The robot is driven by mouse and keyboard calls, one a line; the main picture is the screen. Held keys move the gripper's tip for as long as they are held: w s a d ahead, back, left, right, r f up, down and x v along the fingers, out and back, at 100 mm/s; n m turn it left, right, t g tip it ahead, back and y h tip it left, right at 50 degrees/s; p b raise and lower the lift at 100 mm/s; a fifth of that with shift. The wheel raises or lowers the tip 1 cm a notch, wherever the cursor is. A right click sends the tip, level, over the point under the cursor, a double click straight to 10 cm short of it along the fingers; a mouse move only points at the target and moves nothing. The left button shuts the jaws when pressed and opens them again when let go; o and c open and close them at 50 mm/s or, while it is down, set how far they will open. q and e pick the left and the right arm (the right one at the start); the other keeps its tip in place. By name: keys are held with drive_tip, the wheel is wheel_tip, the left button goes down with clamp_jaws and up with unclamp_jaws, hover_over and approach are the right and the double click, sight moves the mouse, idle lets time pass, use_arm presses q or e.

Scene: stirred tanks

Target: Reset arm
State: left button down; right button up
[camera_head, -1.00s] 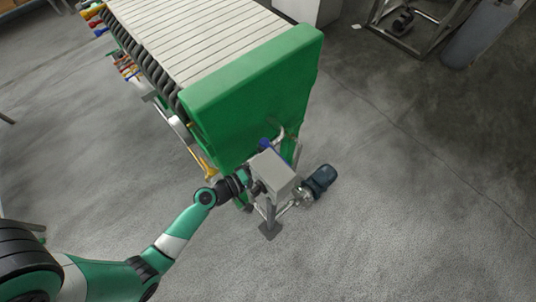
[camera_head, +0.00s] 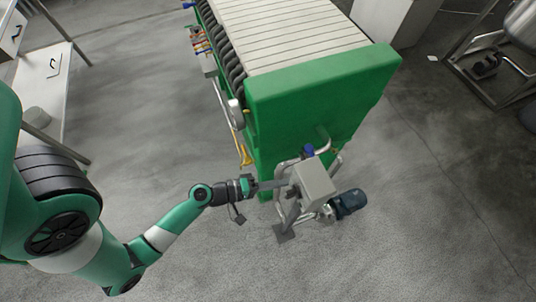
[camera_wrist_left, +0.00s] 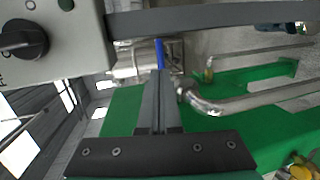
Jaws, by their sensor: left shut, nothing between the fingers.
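My left arm reaches in from the left in the head view, and its gripper (camera_head: 284,183) points right at a grey control box (camera_head: 318,180). The shut fingertips lie just left of the box; I cannot tell from the head view whether they touch it. In the left wrist view the fingers (camera_wrist_left: 158,92) are together with nothing between them. There the control box (camera_wrist_left: 62,50) fills the upper left, with a black rotary knob (camera_wrist_left: 22,40) on its face, apart from the fingers. My right gripper is out of view.
A large green machine (camera_head: 310,105) with pale plates stands behind the box. Bent metal pipes and a dark blue motor (camera_head: 349,204) sit close by. A white bench (camera_head: 45,85) stands at the left. The grey floor at the lower right is clear.

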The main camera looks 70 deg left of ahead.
use_arm(q)
drive_tip(key=shift+d+v, duration=0.1)
drive_tip(key=shift+v, duration=0.75)
drive_tip(key=shift+d+v, duration=0.15)
drive_tip(key=shift+v, duration=0.7)
